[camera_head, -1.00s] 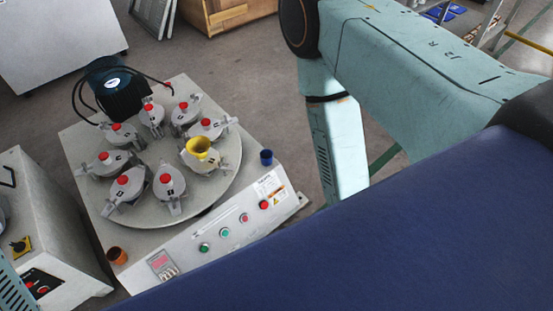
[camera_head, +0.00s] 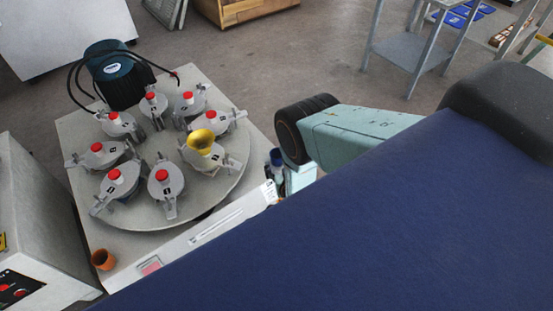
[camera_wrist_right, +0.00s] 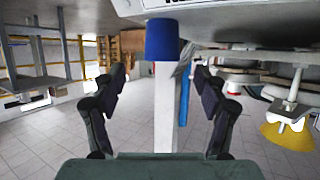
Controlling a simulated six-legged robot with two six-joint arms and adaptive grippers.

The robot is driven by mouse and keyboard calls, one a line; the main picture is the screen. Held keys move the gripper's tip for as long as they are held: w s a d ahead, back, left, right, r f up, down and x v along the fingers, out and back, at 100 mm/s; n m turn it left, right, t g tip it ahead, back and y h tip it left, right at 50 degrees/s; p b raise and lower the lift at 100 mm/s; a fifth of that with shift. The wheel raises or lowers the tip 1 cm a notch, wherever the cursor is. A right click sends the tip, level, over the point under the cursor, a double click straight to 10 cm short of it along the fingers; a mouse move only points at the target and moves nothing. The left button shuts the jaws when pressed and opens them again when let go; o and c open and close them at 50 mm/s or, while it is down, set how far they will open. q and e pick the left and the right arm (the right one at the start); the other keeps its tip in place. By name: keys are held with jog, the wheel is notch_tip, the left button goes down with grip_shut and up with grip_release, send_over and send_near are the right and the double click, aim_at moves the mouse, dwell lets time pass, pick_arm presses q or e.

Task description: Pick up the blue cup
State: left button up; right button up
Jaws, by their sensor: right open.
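The small blue cup (camera_head: 276,156) stands at the right corner of the machine's top in the head view, partly covered by my right arm. In the right wrist view the blue cup (camera_wrist_right: 162,40) shows at top centre, in line with the gap between my fingers. My right gripper (camera_wrist_right: 160,77) is open and empty, with one finger on either side of the gap. I cannot tell whether the fingertips reach the cup. In the head view the right gripper is small and mostly hidden beside the cup. My left gripper is not in view.
A round turntable (camera_head: 225,185) carries several grey clamps with red knobs. A yellow funnel (camera_head: 201,141) sits on one of them. A dark motor (camera_head: 118,78) is behind. A grey cart (camera_head: 400,52) stands at the back right.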

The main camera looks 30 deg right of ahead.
aim_at(277, 155)
jog(key=shift+f+b+x, duration=0.2)
jog(key=shift+b+x, duration=0.25)
jog(key=shift+x, duration=0.6)
jog(key=shift+w+d+f+b, duration=0.1)
jog(key=shift+w+f+b, duration=0.1)
jog(key=shift+w+b, duration=0.3)
jog(key=b+x, duration=0.2)
jog(key=x, duration=0.1)
jog(key=shift+f, duration=0.2)
jog(key=shift+w+d+f+b, duration=0.1)
jog(key=shift+w+d+b, duration=0.05)
jog(key=shift+w+b, duration=0.25)
jog(key=shift+w, duration=0.1)
jog(key=c, duration=1.3)
